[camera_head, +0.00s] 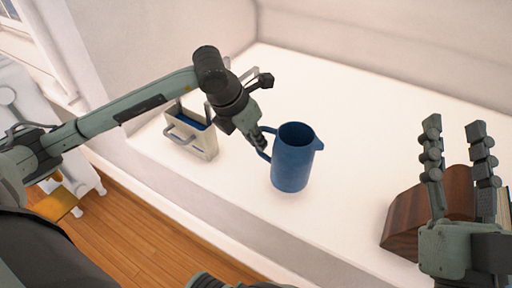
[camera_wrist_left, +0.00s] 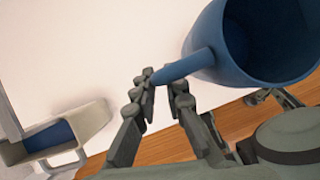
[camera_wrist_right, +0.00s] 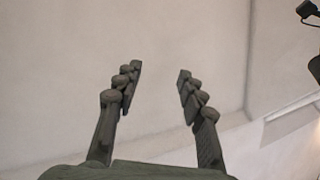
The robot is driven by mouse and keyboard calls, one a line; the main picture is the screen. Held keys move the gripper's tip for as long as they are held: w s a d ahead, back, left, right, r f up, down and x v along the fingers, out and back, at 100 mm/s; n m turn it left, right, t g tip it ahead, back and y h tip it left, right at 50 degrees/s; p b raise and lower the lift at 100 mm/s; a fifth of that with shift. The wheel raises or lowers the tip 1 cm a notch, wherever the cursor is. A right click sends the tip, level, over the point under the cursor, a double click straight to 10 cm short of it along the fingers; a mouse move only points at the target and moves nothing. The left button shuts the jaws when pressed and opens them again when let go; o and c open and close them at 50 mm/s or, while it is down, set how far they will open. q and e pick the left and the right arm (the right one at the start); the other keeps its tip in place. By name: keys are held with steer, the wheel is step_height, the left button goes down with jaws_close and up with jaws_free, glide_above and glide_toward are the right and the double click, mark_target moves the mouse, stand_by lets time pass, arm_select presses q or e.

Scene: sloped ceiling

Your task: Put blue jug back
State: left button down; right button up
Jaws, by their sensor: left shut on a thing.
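The blue jug (camera_head: 293,158) is upright over the white surface, with its spout to the right and its handle to the left. I cannot tell for sure whether its base touches the surface. My left gripper (camera_head: 264,143) is shut on the jug's handle. The left wrist view shows the fingers (camera_wrist_left: 160,88) around the handle and the open mouth of the blue jug (camera_wrist_left: 262,35). My right gripper (camera_head: 455,125) is raised at the right, open and empty. Its spread fingers (camera_wrist_right: 158,85) also show in the right wrist view against the plain wall.
A cream holder (camera_head: 198,142) with something blue inside stands left of the jug, near the front edge. A dark wooden block (camera_head: 408,222) stands at the right, partly behind my right gripper. The white surface (camera_head: 360,110) is clear behind and right of the jug.

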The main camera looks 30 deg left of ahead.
arm_select(q)
steer(key=shift+f, duration=1.3)
arm_select(e)
steer(key=shift+s+d+r+t, duration=0.1)
steer(key=shift+d+r+t, duration=0.1)
steer(key=shift+r+t, duration=0.35)
arm_select(q)
steer(key=shift+f, duration=0.1)
steer(key=c, duration=1.6)
jaws_free()
arm_select(e)
steer(key=shift+r, duration=0.1)
